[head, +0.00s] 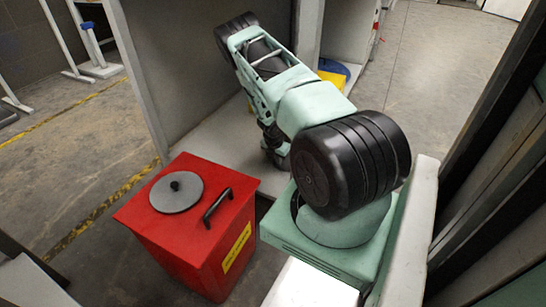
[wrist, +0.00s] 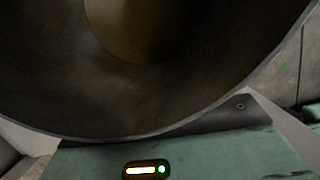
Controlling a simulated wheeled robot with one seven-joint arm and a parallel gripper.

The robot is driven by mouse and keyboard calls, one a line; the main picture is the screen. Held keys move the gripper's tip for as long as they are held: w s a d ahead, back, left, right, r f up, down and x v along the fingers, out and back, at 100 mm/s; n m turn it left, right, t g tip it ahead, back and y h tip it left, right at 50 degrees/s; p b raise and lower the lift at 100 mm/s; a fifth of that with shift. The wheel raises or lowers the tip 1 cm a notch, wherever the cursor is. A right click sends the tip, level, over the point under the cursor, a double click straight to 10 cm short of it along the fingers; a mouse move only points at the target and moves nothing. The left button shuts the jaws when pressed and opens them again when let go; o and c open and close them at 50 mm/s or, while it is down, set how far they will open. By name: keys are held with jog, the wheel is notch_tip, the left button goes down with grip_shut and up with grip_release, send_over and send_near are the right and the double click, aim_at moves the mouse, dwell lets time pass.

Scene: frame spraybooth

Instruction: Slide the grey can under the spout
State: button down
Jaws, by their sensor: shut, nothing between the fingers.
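A large round open vessel with a grey rim and a dark, brownish inside, likely the grey can (wrist: 130,100), fills most of the wrist view, very close to the camera. My gripper (head: 276,152) shows only in part as a dark shape low behind my arm in the head view; it is shut with nothing in it. Its fingertips are not clear in either view, so I cannot tell whether they touch the vessel. In the head view my arm hides the area around the gripper, and no grey can shows there. I cannot make out a spout in either view.
A red bin (head: 190,225) with a round grey lid (head: 176,192) and black handle stands left of my base. A grey booth wall (head: 200,70) rises behind it. A yellow and blue object (head: 336,72) lies beyond my arm. Open concrete floor (head: 430,60) shows at the back right.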

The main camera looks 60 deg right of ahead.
jog(key=shift+s+d+r+p, duration=0.15)
jog(key=shift+d+r+p, duration=0.15)
jog(key=shift+d+p, duration=0.55)
jog(key=d, duration=0.5)
jog(key=shift+s+d+f, duration=0.1)
jog(key=shift+d+f, duration=0.15)
jog(key=shift+a, duration=0.1)
jog(key=shift+a, duration=0.35)
jog(key=a+p, duration=0.2)
jog(key=a, duration=0.1)
jog(key=shift+w+r, duration=0.2)
jog(key=p+v, duration=0.4)
jog(key=v, duration=0.5)
jog(key=shift+a+r, duration=0.15)
jog(key=shift+r, duration=0.15)
jog(key=shift+s, duration=0.1)
